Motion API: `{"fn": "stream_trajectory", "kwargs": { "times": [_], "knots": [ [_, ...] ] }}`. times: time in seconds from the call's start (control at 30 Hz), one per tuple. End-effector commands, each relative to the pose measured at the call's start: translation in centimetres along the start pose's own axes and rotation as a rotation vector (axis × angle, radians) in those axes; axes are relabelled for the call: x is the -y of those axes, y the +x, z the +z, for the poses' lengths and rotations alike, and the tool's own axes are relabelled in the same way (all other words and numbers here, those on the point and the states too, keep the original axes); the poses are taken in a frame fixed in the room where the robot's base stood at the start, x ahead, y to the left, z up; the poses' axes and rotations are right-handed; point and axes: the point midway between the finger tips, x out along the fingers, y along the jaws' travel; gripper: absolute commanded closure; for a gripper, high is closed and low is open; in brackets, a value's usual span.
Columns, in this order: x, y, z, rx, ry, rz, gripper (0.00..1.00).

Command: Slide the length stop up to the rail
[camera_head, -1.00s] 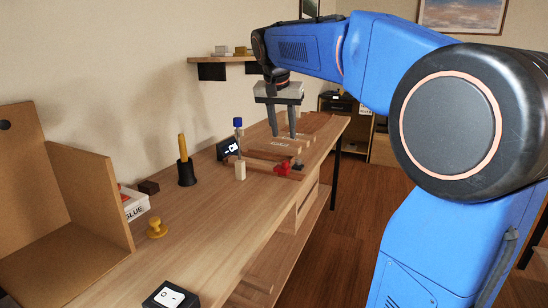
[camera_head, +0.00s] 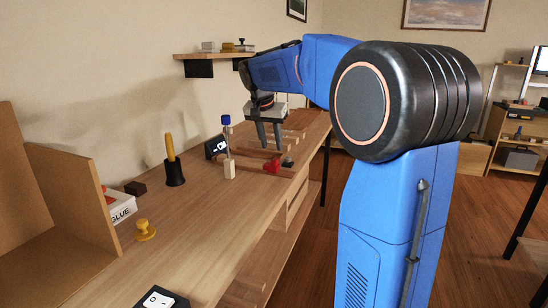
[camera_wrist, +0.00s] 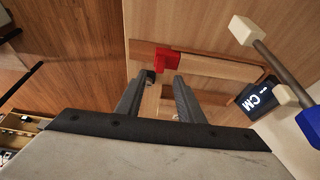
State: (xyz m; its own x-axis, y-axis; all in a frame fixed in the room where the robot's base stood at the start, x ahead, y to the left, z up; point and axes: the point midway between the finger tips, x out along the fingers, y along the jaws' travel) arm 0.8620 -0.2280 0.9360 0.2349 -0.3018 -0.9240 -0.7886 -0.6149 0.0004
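A red block (camera_head: 272,166) sits at the near end of a wooden strip (camera_head: 247,165) on the bench. It also shows in the wrist view (camera_wrist: 168,62), where it overlaps the strip (camera_wrist: 222,68). I cannot tell for sure which part is the length stop and which the rail. A small black knob (camera_head: 287,162) is beside the red block. My gripper (camera_head: 270,147) points down above the strip, just behind the red block. In the wrist view my gripper (camera_wrist: 164,80) has its two fingers apart, with nothing seen held between them. Whether the fingertips touch anything is unclear.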

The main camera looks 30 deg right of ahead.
Motion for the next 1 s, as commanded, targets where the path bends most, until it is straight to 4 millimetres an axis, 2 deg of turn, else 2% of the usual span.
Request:
{"fn": "stream_trajectory", "kwargs": {
  "times": [0.2,0.4,0.6,0.87,1.0],
  "knots": [
    [0.0,3.8,0.0,0.001,0.000,0.001,0.66],
    [0.0,6.1,0.0,0.001,0.000,0.000,0.66],
    [0.0,7.1,0.0,0.000,0.000,0.000,0.66],
    [0.0,7.1,0.0,0.000,0.000,-0.001,0.66],
    [0.0,7.1,0.0,0.000,0.000,-0.001,0.99]
  ]
}}
